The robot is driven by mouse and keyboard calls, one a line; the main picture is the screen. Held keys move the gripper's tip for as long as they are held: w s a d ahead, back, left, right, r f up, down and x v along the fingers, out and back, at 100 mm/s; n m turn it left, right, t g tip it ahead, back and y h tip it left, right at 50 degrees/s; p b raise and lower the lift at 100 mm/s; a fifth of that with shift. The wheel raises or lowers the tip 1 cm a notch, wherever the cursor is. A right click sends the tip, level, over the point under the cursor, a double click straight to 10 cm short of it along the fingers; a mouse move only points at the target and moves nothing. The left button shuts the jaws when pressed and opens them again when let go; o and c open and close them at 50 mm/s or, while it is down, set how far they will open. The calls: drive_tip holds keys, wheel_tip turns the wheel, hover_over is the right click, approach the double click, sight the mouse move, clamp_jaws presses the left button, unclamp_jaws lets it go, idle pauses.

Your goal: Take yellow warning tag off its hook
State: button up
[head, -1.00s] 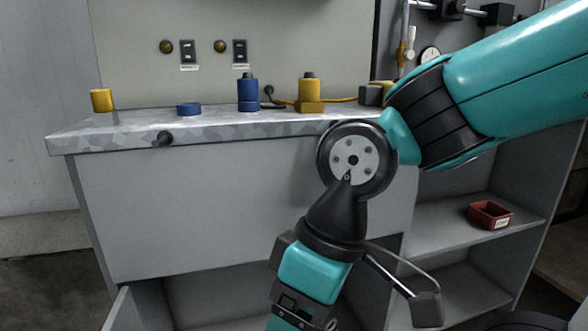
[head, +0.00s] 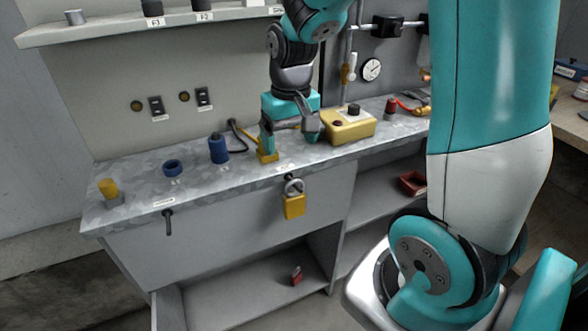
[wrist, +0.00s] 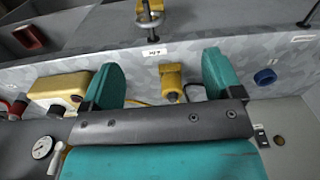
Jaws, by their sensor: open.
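The yellow warning tag (head: 294,207) hangs from a hook (head: 293,187) on the bench's front face, below the counter edge, in the head view. A grey ring shows at its top. In the wrist view the tag (wrist: 151,5) is cut off at the top edge, below its hook in front of the bench edge. My gripper (head: 288,147) is open and empty above the counter, behind and above the tag, and apart from it. Its two teal fingers show in the wrist view (wrist: 162,72), with a yellow block (wrist: 172,82) visible between them, beyond the fingers.
A yellow box (head: 348,127) stands on the counter just right of my gripper. A blue cylinder (head: 218,149) and blue ring (head: 172,168) stand to the left. A second hook (head: 168,222) at the left is bare. The space before the bench front looks clear.

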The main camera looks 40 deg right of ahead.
sight(295, 180)
drive_tip(key=shift+m, duration=0.3)
drive_tip(key=f, duration=0.3)
drive_tip(key=d+f, duration=0.1)
drive_tip(key=f, duration=0.5)
drive_tip(key=shift+w+d+f+p, duration=0.2)
drive_tip(key=shift+d+f+p, duration=0.1)
drive_tip(key=shift+d, duration=0.1)
drive_tip(key=shift+w+f, duration=0.2)
drive_tip(key=shift+f, duration=1.35)
drive_tip(key=shift+w+f, duration=0.15)
drive_tip(key=shift+f, duration=1.4)
drive_tip(key=c, duration=1)
